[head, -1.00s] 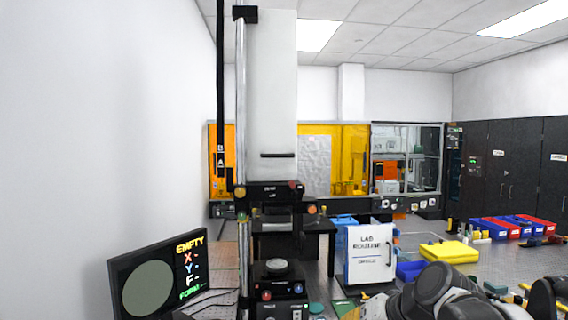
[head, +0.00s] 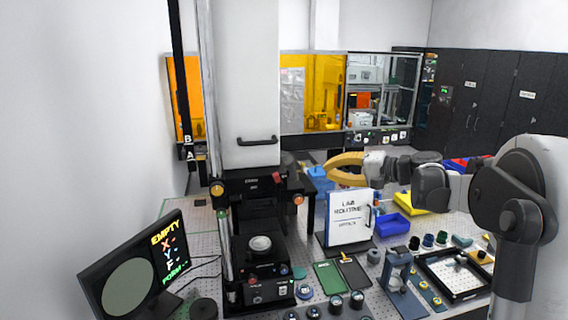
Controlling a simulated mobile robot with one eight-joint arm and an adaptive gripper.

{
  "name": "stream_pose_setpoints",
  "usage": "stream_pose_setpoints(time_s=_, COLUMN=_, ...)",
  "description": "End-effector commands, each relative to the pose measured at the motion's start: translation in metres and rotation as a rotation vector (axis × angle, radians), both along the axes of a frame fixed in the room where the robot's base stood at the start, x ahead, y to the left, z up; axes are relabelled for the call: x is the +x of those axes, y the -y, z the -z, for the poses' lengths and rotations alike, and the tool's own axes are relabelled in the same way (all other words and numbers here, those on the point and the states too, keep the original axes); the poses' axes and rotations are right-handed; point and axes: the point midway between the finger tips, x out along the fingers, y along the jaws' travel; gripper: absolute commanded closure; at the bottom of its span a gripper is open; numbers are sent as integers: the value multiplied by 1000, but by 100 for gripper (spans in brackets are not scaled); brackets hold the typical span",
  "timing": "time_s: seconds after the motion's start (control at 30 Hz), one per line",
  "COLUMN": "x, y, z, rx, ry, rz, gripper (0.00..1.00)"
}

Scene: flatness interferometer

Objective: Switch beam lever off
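The interferometer (head: 246,85) is a tall white column with a black head and a base stage holding a round grey part (head: 260,243). A black vertical bar on its left carries the letters B and A, with a small dark fitting (head: 201,153) beside A. I cannot tell for sure which part is the beam lever or how it is set. My gripper (head: 328,170) has yellow fingers and points left, in the air right of the column and apart from it. Its fingertips are too small to tell open from shut. Nothing shows held in it.
A monitor (head: 138,268) reading EMPTY stands at the lower left. A white LAB ROUTINE board (head: 348,218), a blue bin (head: 392,224), a black-framed tray (head: 452,293) and several small knobs and fixtures occupy the table to the right. Air between gripper and column looks clear.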

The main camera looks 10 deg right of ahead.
Motion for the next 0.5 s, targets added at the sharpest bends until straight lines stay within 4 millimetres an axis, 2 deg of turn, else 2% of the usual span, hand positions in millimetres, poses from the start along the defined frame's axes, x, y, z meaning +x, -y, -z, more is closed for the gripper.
stream_pose_setpoints(time_s=0.33, x=1, y=-2, z=1, rx=0, ry=0, rz=0, gripper=100)
stream_pose_setpoints(time_s=0.5, x=14, y=-13, z=4, rx=-1, ry=0, rz=-2, gripper=100)
